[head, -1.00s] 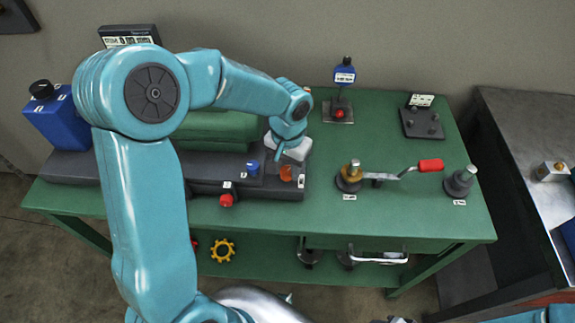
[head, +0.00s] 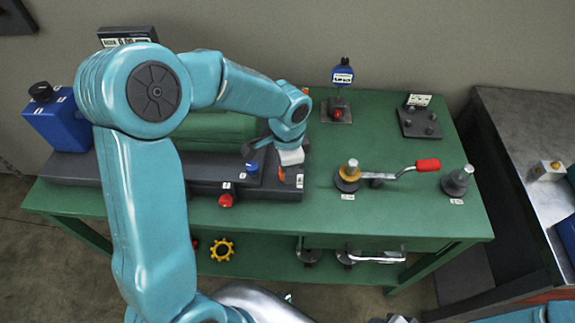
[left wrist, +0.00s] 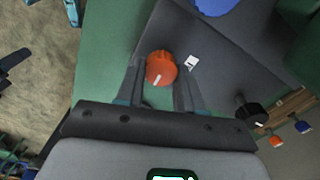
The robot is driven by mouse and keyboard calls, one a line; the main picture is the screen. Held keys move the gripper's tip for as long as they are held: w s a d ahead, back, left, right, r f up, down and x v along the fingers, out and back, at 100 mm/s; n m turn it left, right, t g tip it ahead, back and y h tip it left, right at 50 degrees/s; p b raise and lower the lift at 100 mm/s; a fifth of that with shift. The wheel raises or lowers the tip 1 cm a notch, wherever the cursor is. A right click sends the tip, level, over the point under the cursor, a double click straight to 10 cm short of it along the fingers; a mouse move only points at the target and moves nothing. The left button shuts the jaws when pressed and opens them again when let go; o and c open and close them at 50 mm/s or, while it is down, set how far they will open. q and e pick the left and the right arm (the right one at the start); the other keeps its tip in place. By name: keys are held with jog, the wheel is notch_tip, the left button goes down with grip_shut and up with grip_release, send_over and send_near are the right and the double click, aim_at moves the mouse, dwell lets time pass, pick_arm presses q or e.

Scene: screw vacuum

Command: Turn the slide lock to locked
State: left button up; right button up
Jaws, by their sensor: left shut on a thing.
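An orange knob (left wrist: 161,67) with a white pointer line sits on the dark grey base (left wrist: 150,25) in the left wrist view. It looks like the slide lock, though its label is too small to read. In the head view the orange knob (head: 281,175) shows partly, below my wrist at the right end of the machine. My left gripper (left wrist: 161,75) has one finger on each side of the knob and is shut on it. In the head view the left gripper (head: 282,168) reaches down to the knob. My right gripper is not in view.
A blue knob (head: 252,167) and a red knob (head: 226,200) stand left of the orange one. A crank with a red handle (head: 428,165) is on the green table (head: 330,225) to the right. A blue gauge (head: 343,76) stands behind.

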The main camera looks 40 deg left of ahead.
pick_arm(q)
jog(key=shift+w+r+m, duration=0.1)
jog(key=shift+r+m, duration=0.05)
jog(key=shift+m, duration=0.25)
jog(key=o, duration=1)
jog(key=shift+o, duration=0.2)
notch_tip(320, 180, up, 16)
jog(key=shift+r+p, duration=0.15)
jog(key=shift+p, duration=0.25)
